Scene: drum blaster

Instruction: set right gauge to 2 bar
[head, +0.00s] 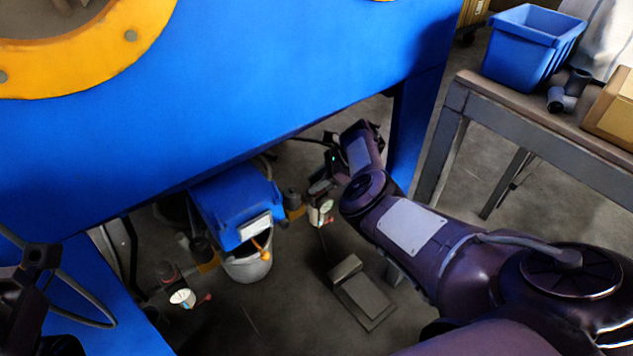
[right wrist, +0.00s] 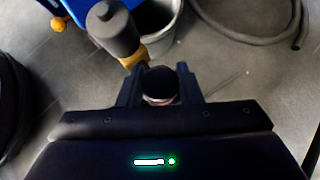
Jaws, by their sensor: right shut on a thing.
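The right gauge (head: 321,212) is a small white dial with a red part beside it, under the blue machine; its reading is too small to tell. My right gripper (head: 326,178) reaches in from the right, just above this gauge. In the right wrist view its two fingers (right wrist: 158,86) are shut on a dark round regulator knob (right wrist: 158,82). The gauge face is not readable in that view. A dark part of my left arm (head: 35,285) shows at the lower left edge; whether its fingers are open is unclear.
A left gauge (head: 182,298) sits lower left of a blue box (head: 235,208) and a grey bucket (head: 248,267). A foot pedal (head: 360,295) lies on the floor. The blue cabinet (head: 280,80) overhangs my right gripper. A table (head: 470,93) with a blue bin (head: 530,50) stands right.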

